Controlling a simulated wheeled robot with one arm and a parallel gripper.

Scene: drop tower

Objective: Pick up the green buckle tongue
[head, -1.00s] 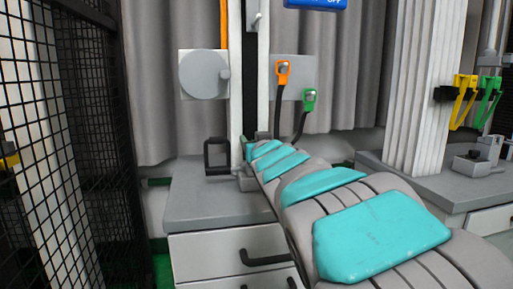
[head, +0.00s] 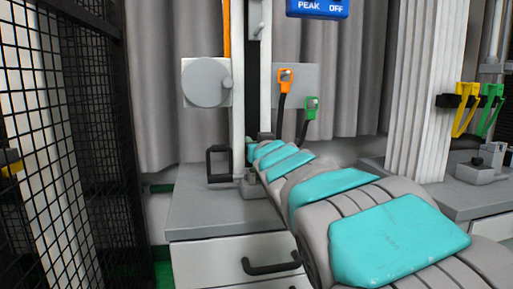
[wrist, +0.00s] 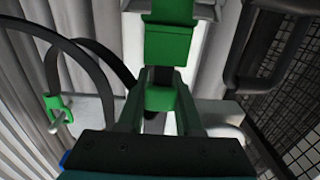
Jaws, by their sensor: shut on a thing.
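In the wrist view, my gripper (wrist: 163,84) is shut on a green piece, which I take for the green buckle tongue (wrist: 160,99). It sits between the fingers, with a short dark part above it. A larger green block (wrist: 168,45) lies just beyond the fingertips; I cannot tell whether the two are joined. In the head view, my arm hides the gripper and the held piece near the foot of the white column (head: 237,90). Another green clip (head: 311,107) stands on a black stem behind; a green clip (wrist: 57,110) also shows at left in the wrist view.
An orange clip (head: 286,79) stands beside the green one, before a grey plate. A grey cabinet (head: 205,212) with drawers stands below the column. A black mesh fence (head: 75,130) is at left. Yellow (head: 467,108) and green (head: 490,108) hanging pieces are at right.

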